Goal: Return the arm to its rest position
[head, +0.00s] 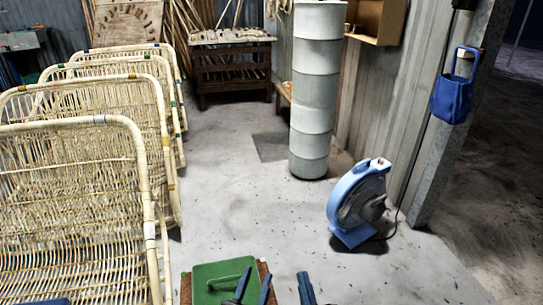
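My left gripper (255,277) shows at the bottom edge as two dark fingers with a gap between them. It is over the right part of a green handled object, and nothing shows between the fingers. My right gripper (304,279) shows at the bottom edge just to the right, as one dark blue shape against the floor. Its fingers cannot be told apart. The rest of both arms is mostly outside the picture.
The green object (211,271) lies on a reddish-brown surface (186,291). Rattan frames (75,165) fill the left side. A blue machine (359,203) stands right, near a tall pale cylinder (314,110). A blue bag (453,97) hangs on a post. The middle floor is clear.

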